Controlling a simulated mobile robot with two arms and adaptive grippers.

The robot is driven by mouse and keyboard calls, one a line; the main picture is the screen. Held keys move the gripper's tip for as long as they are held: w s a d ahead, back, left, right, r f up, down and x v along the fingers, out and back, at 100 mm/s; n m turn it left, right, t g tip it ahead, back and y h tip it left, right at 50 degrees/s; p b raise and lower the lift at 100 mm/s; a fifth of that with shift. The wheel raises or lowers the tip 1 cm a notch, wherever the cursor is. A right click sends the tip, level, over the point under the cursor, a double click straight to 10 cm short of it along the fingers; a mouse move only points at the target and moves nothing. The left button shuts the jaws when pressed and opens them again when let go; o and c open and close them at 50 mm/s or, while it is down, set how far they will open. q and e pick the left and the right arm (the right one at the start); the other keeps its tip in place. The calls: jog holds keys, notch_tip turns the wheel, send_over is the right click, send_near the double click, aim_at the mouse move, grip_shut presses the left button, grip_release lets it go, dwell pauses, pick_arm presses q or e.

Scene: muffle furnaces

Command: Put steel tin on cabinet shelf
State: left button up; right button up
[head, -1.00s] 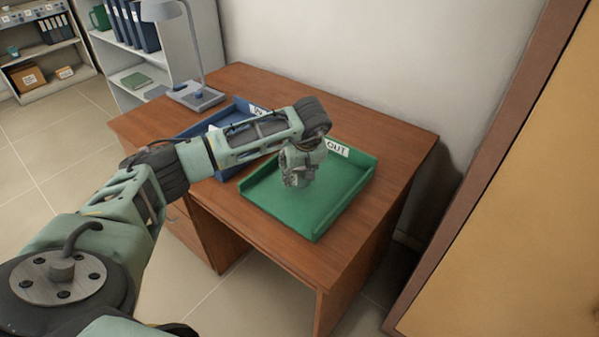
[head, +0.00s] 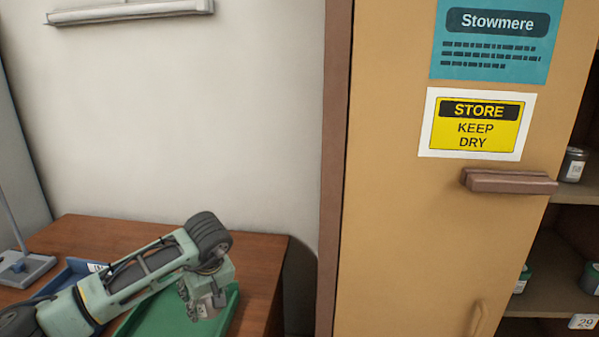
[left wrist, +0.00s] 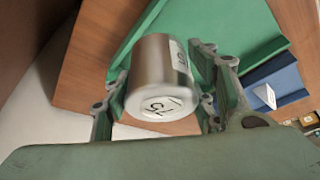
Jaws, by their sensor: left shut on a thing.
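The steel tin (left wrist: 158,62) shows in the left wrist view as a shiny cylinder with a white marked end and a label on its side. My left gripper (head: 205,303) is shut on it; the fingers lie on both sides of the tin in the left wrist view (left wrist: 155,88). In the head view the gripper hangs over the green tray (head: 168,318), and I cannot clearly make out the tin there. The cabinet (head: 400,230) stands right of the desk, with a tan door and open shelves (head: 560,275) at the right edge. My right gripper is not in view.
The desk (head: 130,237) holds the green tray, a blue tray (head: 75,272) and a lamp base (head: 22,268). The door handle (head: 510,181) sticks out. Tins (head: 572,163) stand on the cabinet shelves, and a tag reading 29 (head: 583,321) is on a shelf edge.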

aim_at(208, 309)
pick_arm(q)
jog(key=s+d+r+m+h, duration=0.1)
jog(key=s+d+r+m, duration=0.2)
jog(key=s, duration=0.5)
jog(key=s+d+r+m+t+h, duration=0.1)
jog(key=s+d+r+m, duration=0.2)
jog(key=s, duration=0.6)
jog(key=shift+s+r+m+h, duration=0.15)
jog(key=shift+s+m+h, duration=0.2)
jog(key=shift+m, duration=0.75)
jog(key=shift+w, duration=0.1)
